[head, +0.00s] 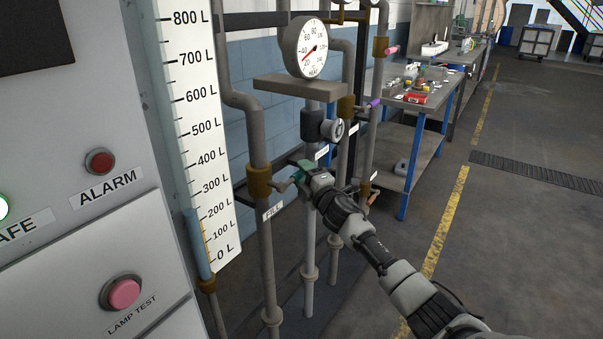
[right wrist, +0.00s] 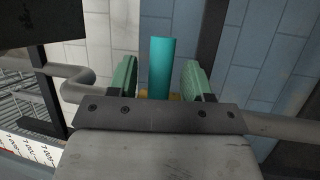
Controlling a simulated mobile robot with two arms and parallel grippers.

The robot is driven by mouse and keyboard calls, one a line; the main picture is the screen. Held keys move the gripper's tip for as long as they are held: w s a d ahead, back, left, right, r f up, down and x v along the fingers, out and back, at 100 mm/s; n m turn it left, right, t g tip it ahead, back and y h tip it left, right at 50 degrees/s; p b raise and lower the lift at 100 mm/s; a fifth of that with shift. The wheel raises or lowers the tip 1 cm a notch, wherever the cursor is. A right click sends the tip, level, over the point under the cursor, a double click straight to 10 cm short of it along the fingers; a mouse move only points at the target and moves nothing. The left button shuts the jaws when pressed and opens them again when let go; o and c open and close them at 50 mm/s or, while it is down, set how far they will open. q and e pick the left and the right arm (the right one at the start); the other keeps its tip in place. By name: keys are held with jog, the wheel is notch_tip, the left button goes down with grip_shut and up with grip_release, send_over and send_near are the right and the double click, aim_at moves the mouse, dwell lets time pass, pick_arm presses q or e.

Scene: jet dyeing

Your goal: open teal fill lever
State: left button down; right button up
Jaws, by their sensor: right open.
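The teal fill lever (right wrist: 161,66) stands upright in the right wrist view, between the two green fingers of my right gripper (right wrist: 160,78). Gaps show on both sides of it, so the fingers are open around it and do not grip it. In the head view my right gripper (head: 303,172) is at the brass valve (head: 260,181) on the pipe above the FILL label (head: 272,212). There the gripper mostly hides the lever, and I cannot separate its teal from the green fingers. My left gripper is not in view.
A pressure gauge (head: 305,47) and a black fitting (head: 313,125) are above my right gripper. Vertical pipes stand close around it. The level scale (head: 198,130) and control panel (head: 80,240) are at left.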

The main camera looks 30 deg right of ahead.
jog(key=shift+w+r, duration=0.1)
jog(key=shift+w, duration=0.4)
grip_shut()
